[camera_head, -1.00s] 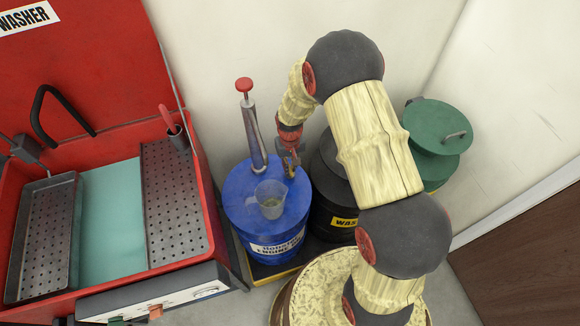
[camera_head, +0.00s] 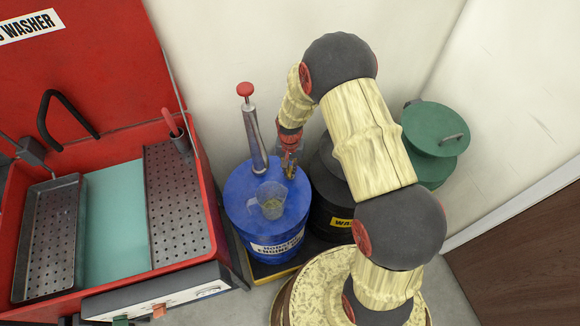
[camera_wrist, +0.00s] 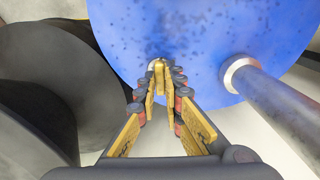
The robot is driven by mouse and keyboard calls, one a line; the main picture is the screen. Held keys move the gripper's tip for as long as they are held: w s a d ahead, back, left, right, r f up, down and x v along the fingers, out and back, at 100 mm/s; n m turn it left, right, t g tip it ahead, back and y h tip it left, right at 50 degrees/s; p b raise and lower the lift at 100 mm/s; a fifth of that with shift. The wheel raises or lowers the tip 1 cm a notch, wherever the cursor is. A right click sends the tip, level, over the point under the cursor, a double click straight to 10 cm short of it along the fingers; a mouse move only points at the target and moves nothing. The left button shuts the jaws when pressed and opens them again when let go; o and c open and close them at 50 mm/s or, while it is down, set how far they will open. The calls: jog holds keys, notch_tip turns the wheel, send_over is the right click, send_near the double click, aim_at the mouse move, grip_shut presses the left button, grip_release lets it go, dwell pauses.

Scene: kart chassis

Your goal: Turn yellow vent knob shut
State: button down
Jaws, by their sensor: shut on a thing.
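The blue drum (camera_head: 240,190) stands in the middle of the head view and fills the top of the wrist view (camera_wrist: 190,25). The small yellow vent knob (camera_wrist: 159,66) is on the drum's lid near its edge, beside a pale round fitting. My gripper (camera_wrist: 161,84) reaches it with both fingertips closed about it. In the head view my gripper (camera_head: 290,171) is over the right side of the lid, and the knob is too small and covered to make out its turn.
A hand pump (camera_head: 254,138) with a red top rises from the lid, close to my gripper. A clear measuring jug (camera_head: 268,203) stands on the lid. A black drum (camera_head: 325,190) is at the right, a green can (camera_head: 434,145) behind. The red washer (camera_head: 215,215) is at left.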

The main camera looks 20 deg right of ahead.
aim_at(290, 170)
jog(key=m+p, duration=0.2)
jog(key=m, duration=0.4)
jog(key=shift+r+m, duration=0.1)
jog(key=shift+m, duration=0.2)
jog(key=m+p, duration=0.1)
jog(key=m, duration=0.4)
jog(key=shift+m, duration=0.4)
jog(key=c, duration=2)
grip_release()
jog(key=shift+o, duration=0.4)
notch_tip(290, 170, up, 12)
